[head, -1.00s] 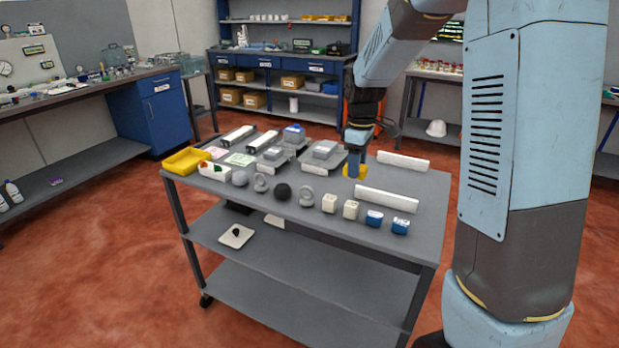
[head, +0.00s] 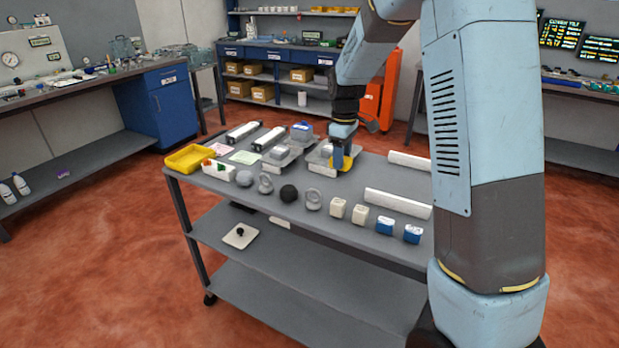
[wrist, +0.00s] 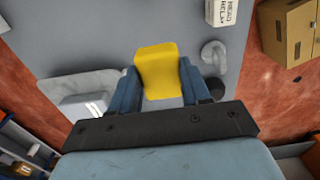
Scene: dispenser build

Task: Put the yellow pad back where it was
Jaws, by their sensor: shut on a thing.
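The yellow pad (head: 347,163) is in my gripper (head: 340,158), at the right side of a grey tray (head: 318,170) on the cart top. The tray partly hides behind my gripper. In the wrist view the pad (wrist: 158,65) shows flat and whole between the two blue fingers of my gripper (wrist: 159,78), which are shut on its sides. Part of the grey tray (wrist: 65,88) with a pale block (wrist: 88,104) lies to the left of the fingers. I cannot tell whether the pad touches the tray or the cart.
The cart top (head: 375,178) has free room right of my gripper. White bars (head: 398,203) lie there. Along the front edge are a black ball (head: 289,193), grey rings (head: 313,199), cream blocks (head: 338,208) and blue blocks (head: 385,223). A yellow bin (head: 190,158) stands at the left.

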